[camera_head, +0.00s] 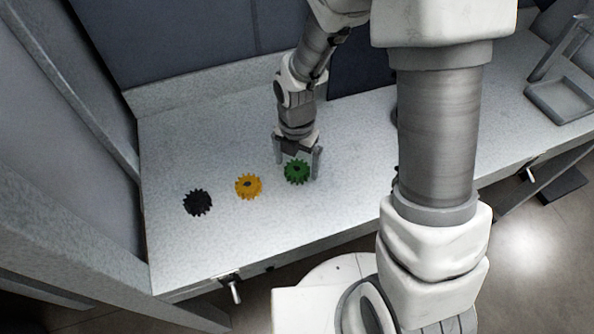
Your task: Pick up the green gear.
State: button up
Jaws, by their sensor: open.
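The green gear (297,173) lies on the grey table (330,205), the rightmost of three gears in a row. My gripper (298,168) points down over it. Its fingers are open, one to the left and one to the right of the green gear. I cannot tell whether either finger touches the gear. The gear's back edge is close under the gripper body.
A yellow gear (248,187) lies just left of the green gear, and a black gear (198,203) lies further left. A grey tray (562,100) stands at the far right. A wall (200,45) rises behind the table.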

jog(key=shift+f, duration=0.6)
grip_shut()
